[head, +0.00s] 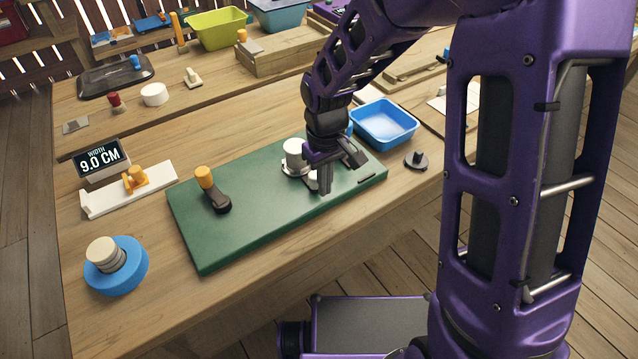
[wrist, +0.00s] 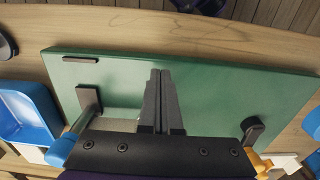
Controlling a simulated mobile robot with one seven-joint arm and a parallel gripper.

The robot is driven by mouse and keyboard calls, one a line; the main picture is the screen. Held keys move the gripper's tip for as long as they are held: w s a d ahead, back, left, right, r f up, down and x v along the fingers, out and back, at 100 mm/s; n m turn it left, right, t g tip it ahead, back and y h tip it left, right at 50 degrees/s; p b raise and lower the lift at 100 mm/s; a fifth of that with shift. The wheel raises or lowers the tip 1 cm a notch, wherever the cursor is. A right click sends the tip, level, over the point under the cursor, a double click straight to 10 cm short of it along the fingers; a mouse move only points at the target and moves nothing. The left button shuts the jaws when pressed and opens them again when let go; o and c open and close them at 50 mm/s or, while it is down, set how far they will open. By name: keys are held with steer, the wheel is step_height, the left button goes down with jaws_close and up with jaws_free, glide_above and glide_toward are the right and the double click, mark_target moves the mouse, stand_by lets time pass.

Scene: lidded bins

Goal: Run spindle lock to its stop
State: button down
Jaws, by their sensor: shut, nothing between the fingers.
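A green board (head: 250,215) lies on the wooden bench. On it are a dark lever with an upright orange knob (head: 204,177) at the left and a white cylinder (head: 295,154) near the middle. A blue-ended metal rod (wrist: 77,125) meets a dark block (wrist: 88,97) on the board in the wrist view. Its blue end (head: 349,128) shows partly behind my wrist in the head view. I cannot tell which fitting is the spindle lock. My gripper (head: 325,190) is shut and empty over the board's right part, right of the white cylinder. The closed fingers (wrist: 160,75) also show in the wrist view.
A blue tray (head: 385,123) and a dark knobbed disc (head: 416,160) stand right of the board. A display reading 9.0 CM (head: 101,158), a white slide with an orange knob (head: 135,180) and a blue ring (head: 117,268) stand left. The board's front middle is clear.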

step_height(320, 180, up, 7)
steer(key=p, duration=0.5)
steer(key=shift+p, duration=0.3)
stand_by(0.4)
